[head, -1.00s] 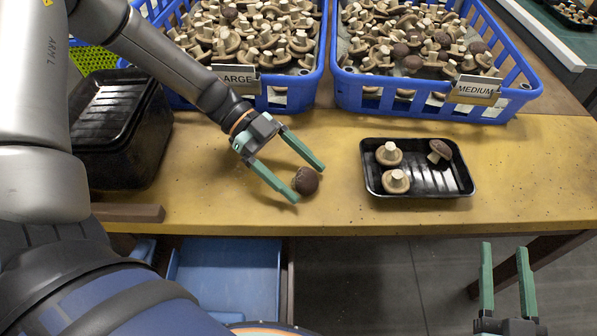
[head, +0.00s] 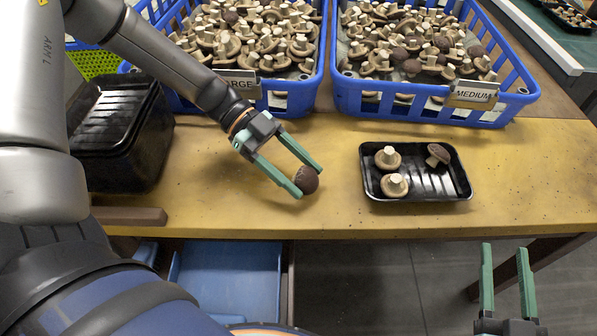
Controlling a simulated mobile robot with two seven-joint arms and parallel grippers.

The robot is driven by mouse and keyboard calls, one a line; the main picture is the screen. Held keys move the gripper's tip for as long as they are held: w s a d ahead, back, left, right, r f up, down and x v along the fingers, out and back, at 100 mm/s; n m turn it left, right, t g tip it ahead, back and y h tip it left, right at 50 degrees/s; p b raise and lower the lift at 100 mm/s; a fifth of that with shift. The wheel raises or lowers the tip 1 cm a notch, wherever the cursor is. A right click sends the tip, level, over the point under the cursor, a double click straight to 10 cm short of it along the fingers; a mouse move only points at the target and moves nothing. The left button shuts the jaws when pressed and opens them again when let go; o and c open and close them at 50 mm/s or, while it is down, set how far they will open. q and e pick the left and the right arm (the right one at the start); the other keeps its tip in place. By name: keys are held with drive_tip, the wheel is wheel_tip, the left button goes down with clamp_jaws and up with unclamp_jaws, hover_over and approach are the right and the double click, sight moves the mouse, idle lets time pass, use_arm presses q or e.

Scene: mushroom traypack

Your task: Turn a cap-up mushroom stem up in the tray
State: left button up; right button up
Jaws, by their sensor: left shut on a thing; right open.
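My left gripper (head: 308,180) is shut on a dark brown mushroom (head: 307,180) at the table, left of the tray. The mushroom's rounded cap shows; its stem is hidden. The black tray (head: 432,194) lies on the table and holds three mushrooms. Two are stem up: one at the back left (head: 387,158) and one at the front left (head: 394,186). The third (head: 438,154), at the back right, is tilted with its dark cap showing and its stem pointing down and left. My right gripper (head: 504,262) is open and empty in front of the table's edge.
Two blue crates full of mushrooms stand behind, labelled LARGE (head: 237,84) and MEDIUM (head: 471,95). A stack of black trays (head: 115,135) stands at the left. A blue bin (head: 228,280) sits below the front edge.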

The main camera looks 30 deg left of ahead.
use_arm(q)
drive_tip(key=shift+r+p, duration=1.6)
drive_tip(key=shift+r, duration=1.25)
drive_tip(key=shift+f, duration=0.1)
drive_tip(key=shift+s, duration=0.1)
